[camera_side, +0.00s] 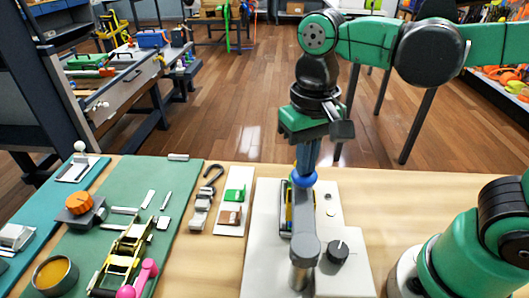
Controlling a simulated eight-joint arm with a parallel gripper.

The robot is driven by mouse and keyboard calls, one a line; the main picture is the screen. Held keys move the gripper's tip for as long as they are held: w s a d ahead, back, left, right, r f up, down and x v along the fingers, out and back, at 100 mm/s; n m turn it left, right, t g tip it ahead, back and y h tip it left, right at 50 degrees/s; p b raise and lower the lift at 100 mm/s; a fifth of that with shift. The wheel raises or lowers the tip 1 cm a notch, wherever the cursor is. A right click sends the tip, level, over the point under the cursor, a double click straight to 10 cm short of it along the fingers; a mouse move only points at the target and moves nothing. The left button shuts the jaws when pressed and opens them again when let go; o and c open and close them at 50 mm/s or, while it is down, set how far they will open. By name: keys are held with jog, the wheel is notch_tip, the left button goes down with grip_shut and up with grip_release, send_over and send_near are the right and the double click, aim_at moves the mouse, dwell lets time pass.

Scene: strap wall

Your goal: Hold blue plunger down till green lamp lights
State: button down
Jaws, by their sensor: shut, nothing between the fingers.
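The blue plunger (305,179) shows as a rounded blue knob above the light grey panel (262,225), right of the picture's middle. My gripper (307,168) is shut with nothing between its fingers. It points straight down, its tips at the top of the blue knob. I cannot tell whether they touch or press it, because the fingers cover its upper side. No lit green lamp shows.
A grey lever (304,240) stands in front of the plunger and hides part of the panel. A black knob (338,251) sits to its right. A green mat (178,185) with an orange knob (79,203), straps and buckles covers the left. Bare wood lies right of the panel.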

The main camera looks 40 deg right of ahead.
jog(key=shift+f, duration=0.75)
dwell(2.8)
jog(key=shift+r, duration=3.6)
jog(key=w+d+f+n+t, duration=0.2)
jog(key=d+f+n+t, duration=0.1)
jog(key=d+f+t, duration=0.3)
jog(key=shift+w+d+f+t, duration=0.35)
jog(key=shift+f+t, duration=0.05)
jog(key=shift+t, duration=0.2)
